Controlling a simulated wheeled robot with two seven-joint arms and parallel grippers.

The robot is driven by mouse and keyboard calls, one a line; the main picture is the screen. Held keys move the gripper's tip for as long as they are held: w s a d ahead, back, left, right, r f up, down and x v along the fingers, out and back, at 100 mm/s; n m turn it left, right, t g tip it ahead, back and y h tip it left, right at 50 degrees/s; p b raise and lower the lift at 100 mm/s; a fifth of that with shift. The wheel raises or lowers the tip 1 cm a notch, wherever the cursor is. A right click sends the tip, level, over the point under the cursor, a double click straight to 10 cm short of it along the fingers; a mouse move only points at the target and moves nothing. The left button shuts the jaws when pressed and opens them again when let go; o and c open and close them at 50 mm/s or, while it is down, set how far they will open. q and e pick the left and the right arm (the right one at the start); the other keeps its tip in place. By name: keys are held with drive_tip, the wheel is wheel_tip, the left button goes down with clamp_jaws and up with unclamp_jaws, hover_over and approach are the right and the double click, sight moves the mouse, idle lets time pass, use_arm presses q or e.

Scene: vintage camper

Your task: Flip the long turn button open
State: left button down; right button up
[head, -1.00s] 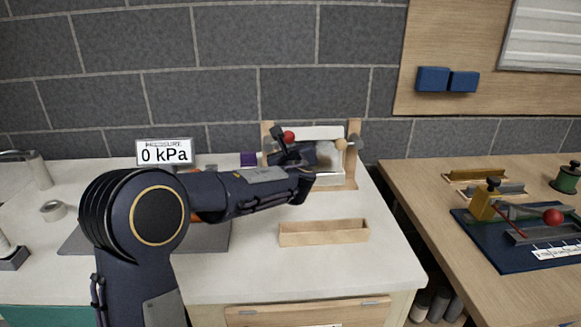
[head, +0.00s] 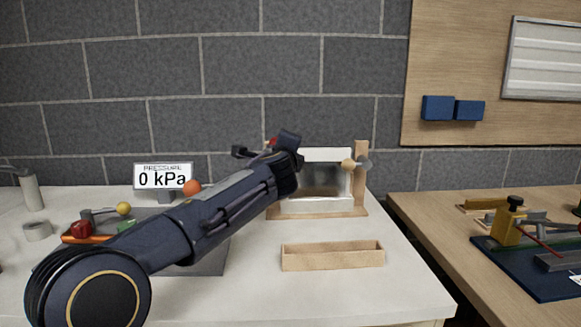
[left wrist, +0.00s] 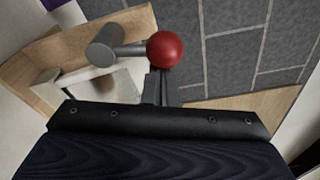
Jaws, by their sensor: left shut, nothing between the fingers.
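A white panel with a clear pane (head: 322,180) stands in a wooden frame on the counter. A turn button with a red ball (head: 272,142) is at the frame's left side, mostly hidden by my left gripper in the head view. In the left wrist view, its red ball (left wrist: 165,49) is on a grey rod joined to a grey pivot (left wrist: 104,46). A second button with a tan ball (head: 348,165) is at the right post. My left gripper (head: 262,151) is shut and empty, close to the red ball; its fingers (left wrist: 157,88) show just below the ball. Contact is unclear. My right gripper is out of view.
An open wooden tray (head: 332,257) lies in front of the frame. A pressure display (head: 163,177) and a grey board with coloured knobs stand left. A block wall is close behind. A second table with a blue board (head: 535,273) is at right, past a gap.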

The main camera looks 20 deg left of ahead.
use_arm(q)
drive_tip(key=shift+s+a+r+n+b, duration=0.15)
drive_tip(key=shift+a+n+b, duration=0.15)
drive_tip(key=shift+n+b, duration=0.2)
drive_tip(key=shift+s+a+r+n+b, duration=0.15)
drive_tip(key=shift+a+n+b, duration=0.1)
drive_tip(key=shift+n+b, duration=0.25)
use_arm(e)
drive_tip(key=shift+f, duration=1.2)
